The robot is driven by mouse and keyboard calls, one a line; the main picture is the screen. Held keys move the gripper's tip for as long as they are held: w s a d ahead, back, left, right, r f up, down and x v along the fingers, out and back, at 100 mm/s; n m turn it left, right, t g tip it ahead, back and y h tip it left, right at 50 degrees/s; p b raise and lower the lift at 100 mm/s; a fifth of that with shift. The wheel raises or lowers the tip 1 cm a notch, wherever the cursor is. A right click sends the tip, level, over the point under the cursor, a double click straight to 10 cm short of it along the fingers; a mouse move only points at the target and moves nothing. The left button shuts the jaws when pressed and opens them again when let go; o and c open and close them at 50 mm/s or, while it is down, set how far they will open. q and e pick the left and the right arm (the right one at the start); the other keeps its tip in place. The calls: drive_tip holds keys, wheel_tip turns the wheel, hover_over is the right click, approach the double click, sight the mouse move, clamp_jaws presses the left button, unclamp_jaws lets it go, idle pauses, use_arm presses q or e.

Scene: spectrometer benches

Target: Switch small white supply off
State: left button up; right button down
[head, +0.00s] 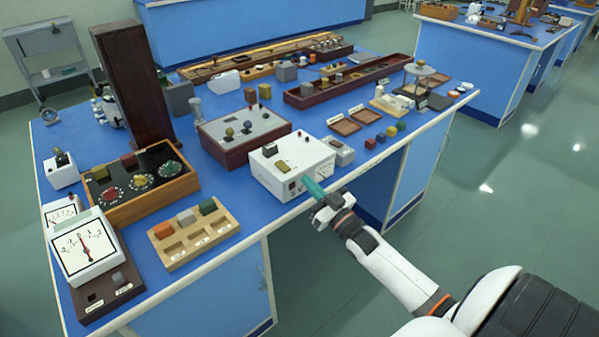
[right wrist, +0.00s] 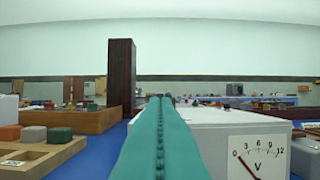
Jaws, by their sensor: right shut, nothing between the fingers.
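The small white supply (head: 278,160) stands at the front edge of the blue bench, with a dark block and a red knob on its top. A small dark switch (head: 292,185) shows low on the left of its front face. In the right wrist view the supply (right wrist: 215,118) has a voltmeter dial (right wrist: 258,158) whose needle points near 0. My right gripper (head: 307,181) has teal fingers, shut and empty, close to the front face, right of the switch. I cannot tell whether the fingertips touch it. The fingers (right wrist: 161,100) hide part of the front. My left gripper is out of view.
A grey-topped box (head: 243,132) stands behind the supply, and a small grey box (head: 341,152) right of it. A wooden tray with blocks (head: 220,232) lies to the left. Free floor (head: 480,220) is at the right.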

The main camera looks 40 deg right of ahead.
drive_tip(key=shift+v, duration=1.05)
drive_tip(key=shift+f, duration=0.1)
drive_tip(key=s+a+f+g+h, duration=0.1)
drive_tip(key=s+f+g, duration=0.25)
drive_tip(key=f, duration=0.75)
drive_tip(key=s+a+f+g+h, duration=0.1)
drive_tip(key=s+f+g, duration=0.25)
drive_tip(key=f, duration=0.75)
drive_tip(key=s+a+f+g+h, duration=0.1)
drive_tip(key=s+f+g, duration=0.3)
drive_tip(key=f, duration=0.8)
drive_tip(key=s+a+f+g, duration=0.3)
drive_tip(key=s+f, duration=0.3)
drive_tip(key=s, duration=0.4)
drive_tip(key=s+a+f+n+g, duration=0.1)
drive_tip(key=s+a+f+g, duration=0.2)
drive_tip(key=s, duration=0.8)
drive_tip(key=s+a+f+g+y, duration=0.1)
drive_tip(key=s+a+f+g, duration=0.2)
drive_tip(key=s+a+f, duration=0.3)
drive_tip(key=s+f, duration=0.3)
drive_tip(key=s, duration=0.2)
drive_tip(key=shift+f+n, duration=0.3)
